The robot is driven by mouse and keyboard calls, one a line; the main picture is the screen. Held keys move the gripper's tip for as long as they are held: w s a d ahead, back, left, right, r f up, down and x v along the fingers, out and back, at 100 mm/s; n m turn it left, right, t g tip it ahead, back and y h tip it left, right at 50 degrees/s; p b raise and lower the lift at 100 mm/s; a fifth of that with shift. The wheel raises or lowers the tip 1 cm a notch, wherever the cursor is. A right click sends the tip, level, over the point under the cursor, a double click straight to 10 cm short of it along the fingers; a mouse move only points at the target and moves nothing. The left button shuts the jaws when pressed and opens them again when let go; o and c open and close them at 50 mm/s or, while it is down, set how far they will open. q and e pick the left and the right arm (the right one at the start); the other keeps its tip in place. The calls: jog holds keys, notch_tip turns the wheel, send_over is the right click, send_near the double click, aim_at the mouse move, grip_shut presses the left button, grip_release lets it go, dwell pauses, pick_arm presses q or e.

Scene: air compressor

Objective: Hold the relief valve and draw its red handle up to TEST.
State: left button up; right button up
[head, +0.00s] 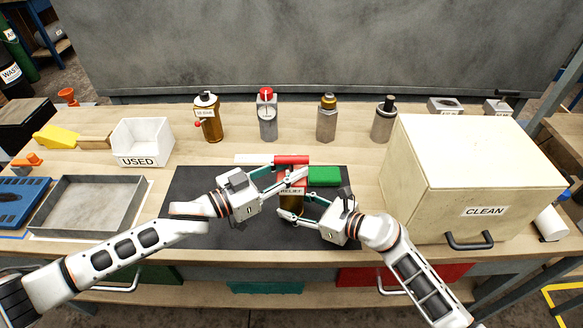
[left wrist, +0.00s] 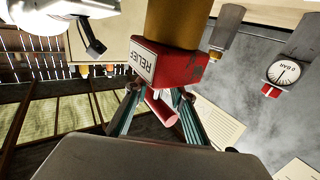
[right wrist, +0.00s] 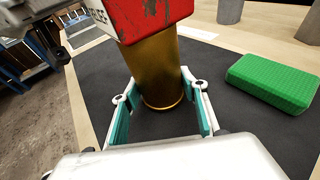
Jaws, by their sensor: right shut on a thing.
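The relief valve has a brass body (right wrist: 155,75) and a red block-shaped cap (left wrist: 172,75) with a white RELIEF label (head: 291,190). It stands upright on the dark mat. My right gripper (right wrist: 160,105) is shut on the brass body, low down, with one finger on each side. The red handle (left wrist: 160,108) sticks out of the cap as a short round bar. My left gripper (left wrist: 158,92) is at the cap's top, open, with its fingers on either side of the handle. Contact with the handle is not clear. In the head view my arms partly hide the valve.
A wooden CLEAN box (head: 475,165) stands at right. Several valves, one with a gauge (head: 267,115), line the back. The USED bin (head: 140,140) is at left.

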pick_arm(q)
grip_shut()
notch_tip(320, 180, up, 6)
jog(key=shift+f, duration=0.1)
pick_arm(e)
jog(key=shift+f, duration=0.1)
pick_arm(q)
grip_release()
jog(key=shift+f, duration=0.1)
jog(key=v, duration=1.2)
